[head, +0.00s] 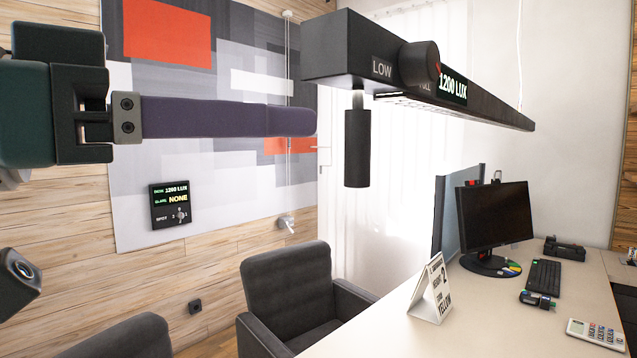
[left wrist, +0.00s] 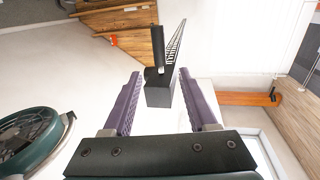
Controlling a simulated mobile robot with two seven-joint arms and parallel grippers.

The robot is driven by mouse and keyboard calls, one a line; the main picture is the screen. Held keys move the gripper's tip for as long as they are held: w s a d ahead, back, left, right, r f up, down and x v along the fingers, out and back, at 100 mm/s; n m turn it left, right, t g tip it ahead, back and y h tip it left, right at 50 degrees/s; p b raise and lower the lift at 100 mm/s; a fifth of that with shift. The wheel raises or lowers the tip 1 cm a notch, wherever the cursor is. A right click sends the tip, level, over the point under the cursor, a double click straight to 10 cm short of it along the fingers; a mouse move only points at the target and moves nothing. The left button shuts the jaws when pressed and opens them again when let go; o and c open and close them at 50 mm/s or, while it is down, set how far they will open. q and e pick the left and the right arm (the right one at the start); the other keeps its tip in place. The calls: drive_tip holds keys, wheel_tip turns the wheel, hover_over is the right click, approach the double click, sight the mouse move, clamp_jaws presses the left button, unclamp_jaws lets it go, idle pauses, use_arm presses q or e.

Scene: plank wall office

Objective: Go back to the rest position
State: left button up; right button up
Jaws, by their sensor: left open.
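My left gripper (head: 306,120) comes in from the left in the head view, raised to about the height of the hanging lamp. Its purple fingers lie side-on there, one hiding the other. In the left wrist view the two purple fingers (left wrist: 160,82) stand apart with nothing held between them. The black lamp bar (head: 470,92) has a dial (head: 419,64) between LOW and FULL and a readout of 1200 LUX. A black cylinder (head: 357,145) hangs under its near end. The fingertips appear left of this cylinder in the head view. My right gripper is in neither view.
A wall panel (head: 171,205) reads 1200 LUX and NONE. The desk (head: 480,315) at lower right bears a monitor (head: 494,216), keyboard (head: 543,275), sign (head: 431,290) and calculator (head: 596,333). Grey armchairs (head: 288,290) stand below.

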use_arm(q)
wheel_tip(320, 180, down, 11)
drive_tip(key=s+a+n+g+y, duration=0.1)
drive_tip(key=s+n+y, duration=0.1)
drive_tip(key=y, duration=0.2)
drive_tip(key=s+a+f+n+g+y, duration=0.3)
drive_tip(key=s+a+f+y, duration=0.15)
drive_tip(key=s+f, duration=0.4)
drive_tip(key=s+a+f+n+g+y, duration=0.2)
drive_tip(key=s+a+f+g+y, duration=0.25)
drive_tip(key=s+f, duration=0.4)
wheel_tip(320, 180, up, 27)
drive_tip(key=a+p, duration=0.1)
drive_tip(key=p, duration=2.8)
drive_tip(key=shift+s+a, duration=0.25)
drive_tip(key=shift+s, duration=0.05)
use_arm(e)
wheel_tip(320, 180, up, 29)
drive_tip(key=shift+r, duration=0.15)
use_arm(q)
drive_tip(key=shift+f, duration=0.25)
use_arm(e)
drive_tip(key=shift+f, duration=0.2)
